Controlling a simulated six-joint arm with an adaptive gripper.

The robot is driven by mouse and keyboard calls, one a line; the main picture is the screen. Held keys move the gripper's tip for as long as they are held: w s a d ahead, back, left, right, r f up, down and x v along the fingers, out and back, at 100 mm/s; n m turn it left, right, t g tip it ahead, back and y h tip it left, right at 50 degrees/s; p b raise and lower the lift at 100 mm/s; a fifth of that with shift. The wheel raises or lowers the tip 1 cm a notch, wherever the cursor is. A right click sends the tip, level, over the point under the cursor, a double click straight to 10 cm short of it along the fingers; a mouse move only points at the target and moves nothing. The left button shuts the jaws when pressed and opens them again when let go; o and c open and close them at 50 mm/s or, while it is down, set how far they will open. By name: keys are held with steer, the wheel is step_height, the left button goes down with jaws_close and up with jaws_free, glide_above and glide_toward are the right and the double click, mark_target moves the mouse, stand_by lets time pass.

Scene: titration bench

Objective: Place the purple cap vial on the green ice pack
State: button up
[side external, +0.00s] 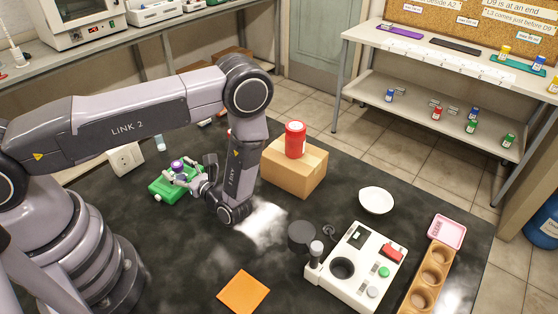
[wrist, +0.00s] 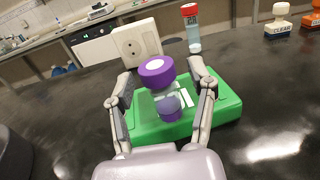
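The purple cap vial (wrist: 157,72) has a clear body with purple at its lower end. It stands on, or just over, the green ice pack (wrist: 222,105), near the pale label; exact contact is hard to tell. In the side external view the vial (side external: 177,165) is above the green ice pack (side external: 160,187) at the left of the bench. My gripper (wrist: 160,78) is open around the vial, with a finger on each side and visible gaps between. In the side external view my gripper (side external: 190,174) reaches in from the right of the pack.
A white socket box (wrist: 137,42) and a red-capped vial (wrist: 192,28) stand behind the pack. A cardboard box (side external: 295,168) bearing a red container (side external: 295,138) is right of my arm. An orange square (side external: 243,292) lies toward the front; dark bench around it is clear.

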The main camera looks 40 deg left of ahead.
steer(key=shift+r, duration=0.15)
steer(key=d, duration=0.7)
steer(key=shift+r, duration=0.1)
steer(key=shift+w+d+r, duration=0.1)
steer(key=shift+d+r, duration=0.15)
step_height(320, 180, up, 11)
steer(key=n+g+h, duration=0.4)
steer(key=n+h, duration=0.1)
steer(key=n, duration=0.1)
step_height(320, 180, up, 10)
steer(key=n+h, duration=0.5)
glide_above(182, 169)
steer(key=s+d, duration=0.2)
steer(key=d, duration=0.3)
steer(key=s+r+n+t+h, duration=0.7)
steer(key=s+r, duration=0.5)
steer(key=r, duration=0.2)
steer(key=d+t+h, duration=0.1)
steer(key=t, duration=0.1)
steer(key=shift+s+t, duration=0.15)
steer(key=shift+t, duration=0.15)
